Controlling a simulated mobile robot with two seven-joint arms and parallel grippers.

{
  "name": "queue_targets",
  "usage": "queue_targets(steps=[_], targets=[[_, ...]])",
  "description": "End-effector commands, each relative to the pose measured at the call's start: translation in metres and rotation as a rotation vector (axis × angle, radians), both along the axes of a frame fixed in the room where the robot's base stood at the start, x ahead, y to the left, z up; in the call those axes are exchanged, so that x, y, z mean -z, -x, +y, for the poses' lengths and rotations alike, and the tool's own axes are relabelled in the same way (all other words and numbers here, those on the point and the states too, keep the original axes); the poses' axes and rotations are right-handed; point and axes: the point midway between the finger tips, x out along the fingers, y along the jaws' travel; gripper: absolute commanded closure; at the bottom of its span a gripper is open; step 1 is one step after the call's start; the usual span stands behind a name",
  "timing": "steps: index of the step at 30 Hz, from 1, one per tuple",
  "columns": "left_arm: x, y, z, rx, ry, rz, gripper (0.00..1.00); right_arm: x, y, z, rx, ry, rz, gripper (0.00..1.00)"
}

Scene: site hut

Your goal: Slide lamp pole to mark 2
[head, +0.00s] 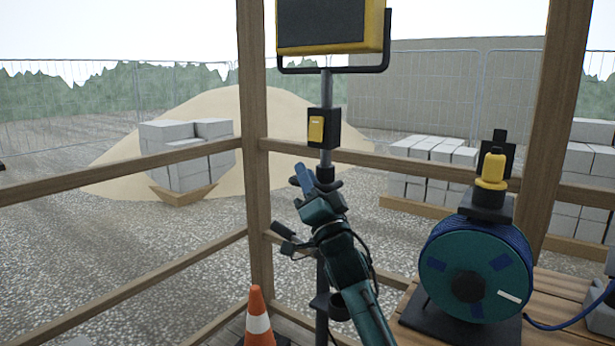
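The lamp pole (326,90) stands upright just right of the wooden corner post. It carries a yellow-framed work lamp (325,22) on a black bracket at its top, cut off by the picture edge. A black box with a yellow switch (317,129) sits on the pole below the lamp. A dark collar (325,174) is lower down. My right gripper (304,180) is at the pole around the collar's height, its blue tip just left of the pole. Its arm hides part of the lower pole. Whether it is shut or touching the pole is unclear. No numbered marks are readable. My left gripper is out of view.
An orange cone (258,318) stands at the pole's lower left. A teal cable reel (475,270) stands on a wooden bench (545,290) at right, below a yellow-and-black item (491,168). Wooden rails (120,166) run behind. Block stacks and sand lie outside.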

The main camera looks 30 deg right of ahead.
Motion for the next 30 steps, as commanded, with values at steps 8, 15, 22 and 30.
queue_targets(steps=[8,15,22,30], targets=[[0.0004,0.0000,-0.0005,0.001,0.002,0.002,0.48,-0.0020,-0.0025,-0.0002,-0.001,0.001,-0.001,0.77],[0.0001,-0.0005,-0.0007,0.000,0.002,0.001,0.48,-0.0019,-0.0024,-0.0002,-0.001,0.001,-0.001,0.92],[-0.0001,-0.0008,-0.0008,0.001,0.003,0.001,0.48,-0.0017,-0.0022,-0.0002,-0.001,0.001,-0.001,1.00],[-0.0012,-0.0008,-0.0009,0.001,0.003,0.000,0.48,-0.0026,-0.0022,-0.0002,-0.001,0.001,-0.001,1.00]])
